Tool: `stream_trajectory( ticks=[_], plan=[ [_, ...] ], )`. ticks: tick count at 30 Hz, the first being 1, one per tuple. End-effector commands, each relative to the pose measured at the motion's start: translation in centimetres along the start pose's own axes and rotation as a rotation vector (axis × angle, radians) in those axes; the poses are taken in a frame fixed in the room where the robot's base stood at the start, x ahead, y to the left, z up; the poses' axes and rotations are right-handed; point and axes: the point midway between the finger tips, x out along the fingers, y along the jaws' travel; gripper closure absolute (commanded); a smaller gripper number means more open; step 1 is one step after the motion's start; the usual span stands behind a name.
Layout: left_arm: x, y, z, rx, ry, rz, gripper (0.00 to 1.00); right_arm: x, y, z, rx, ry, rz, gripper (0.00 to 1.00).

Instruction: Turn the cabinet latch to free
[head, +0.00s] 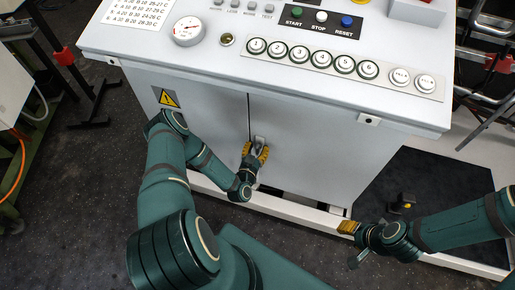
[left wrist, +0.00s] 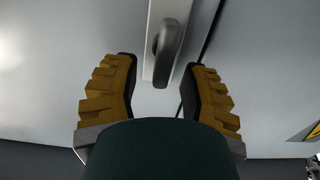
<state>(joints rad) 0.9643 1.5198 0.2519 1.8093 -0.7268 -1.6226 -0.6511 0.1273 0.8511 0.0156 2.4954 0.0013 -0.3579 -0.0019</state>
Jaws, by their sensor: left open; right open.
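The grey cabinet latch (head: 259,142) sits on the cabinet front beside the seam between the doors. In the left wrist view the latch (left wrist: 167,55) is a dark rounded handle on a light plate, its end pointing down the picture. My left gripper (head: 256,153) is open at the latch. Its yellow-padded fingers (left wrist: 160,82) stand on either side of the handle's lower end, with gaps visible on both sides. My right gripper (head: 377,213) is open and empty, low at the right of the cabinet, away from the latch.
The cabinet (head: 310,135) carries a sloping panel with a gauge (head: 188,31), several numbered buttons (head: 301,54) and start, stop and reset buttons. A yellow warning sign (head: 167,97) is on the left door. A dark mat (head: 425,178) lies right of the cabinet. Racks stand at both sides.

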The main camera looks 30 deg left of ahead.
Motion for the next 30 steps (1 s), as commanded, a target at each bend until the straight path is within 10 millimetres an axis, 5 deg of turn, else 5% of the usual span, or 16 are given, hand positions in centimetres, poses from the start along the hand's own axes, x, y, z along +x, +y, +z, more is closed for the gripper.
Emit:
stream_trajectory(
  ticks=[11, 15, 30],
  plan=[
    [0.53, -0.03, -0.02, 0.0, 0.0, 0.0, 0.56, 0.09, 0.03, -0.02, 0.0, 0.001, 0.0, 0.53],
    [0.52, -0.03, -0.02, 0.001, 0.0, 0.0, 0.99, 0.09, 0.03, -0.01, 0.0, 0.001, 0.0, 0.53],
    [0.55, 0.09, -0.07, 0.041, 0.0, 0.0, 1.0, -0.17, -0.06, 0.01, 0.0, 0.0, 0.0, 0.53]
  ],
)
